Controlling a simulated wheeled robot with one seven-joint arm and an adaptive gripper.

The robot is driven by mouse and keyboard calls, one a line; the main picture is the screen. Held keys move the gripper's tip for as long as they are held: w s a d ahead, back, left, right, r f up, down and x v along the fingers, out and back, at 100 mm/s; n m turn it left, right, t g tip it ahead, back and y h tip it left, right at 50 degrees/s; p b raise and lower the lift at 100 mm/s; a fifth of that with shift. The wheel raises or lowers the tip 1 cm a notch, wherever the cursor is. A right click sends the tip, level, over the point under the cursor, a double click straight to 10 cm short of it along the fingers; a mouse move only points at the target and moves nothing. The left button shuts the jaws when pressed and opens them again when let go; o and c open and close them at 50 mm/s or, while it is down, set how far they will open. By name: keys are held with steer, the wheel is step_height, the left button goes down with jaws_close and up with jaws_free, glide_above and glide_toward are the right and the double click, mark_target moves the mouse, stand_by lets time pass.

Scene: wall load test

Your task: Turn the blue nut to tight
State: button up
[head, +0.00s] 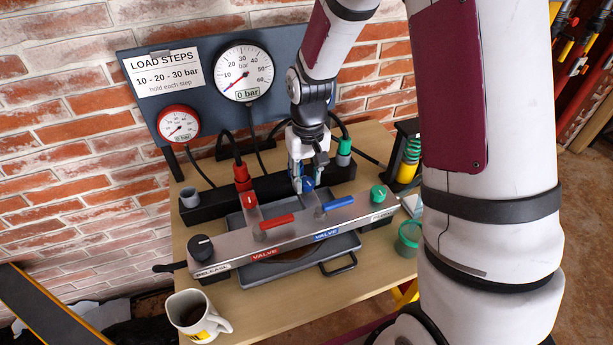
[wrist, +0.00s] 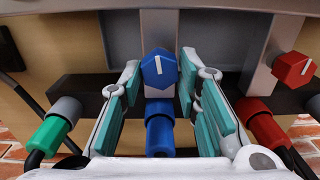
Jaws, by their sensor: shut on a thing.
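The blue nut (head: 308,184) is a faceted knob with a white line, at the back edge of the grey valve panel (head: 290,236). In the wrist view the blue nut (wrist: 153,68) faces me, its white line near upright with a slight tilt. My gripper (head: 306,170) is shut on the blue nut, with one teal-padded finger on each side of it, as the wrist view also shows (wrist: 159,78). A blue hose fitting (wrist: 160,132) lies between the fingers below the nut. In the head view my fingers partly hide the nut.
A red nut (wrist: 293,68) and a green nut (head: 378,192) sit on either side. Red (head: 277,221) and blue (head: 338,203) valve levers stand on the panel. Both gauges, large (head: 243,72) and red-rimmed (head: 179,124), show 0 bar. A mug (head: 195,314) stands at the front left.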

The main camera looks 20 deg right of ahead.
mark_target(308, 180)
steer(key=shift+m, duration=0.8)
steer(key=o, duration=1.2)
steer(key=shift+c, duration=0.2)
steer(key=shift+r, duration=0.1)
step_height(308, 180, up, 12)
steer(key=shift+d, duration=0.1)
steer(key=s+r+t+p, duration=0.1)
steer(key=s+r+t, duration=0.1)
steer(key=s+r, duration=0.5)
steer(key=s+r+n+t+p, duration=0.1)
steer(key=s+r, duration=0.5)
steer(key=s, duration=1.2)
steer(key=shift+s+r+n+t+p, duration=0.3)
steer(key=shift+r+t+p, duration=0.1)
steer(key=shift+t, duration=0.2)
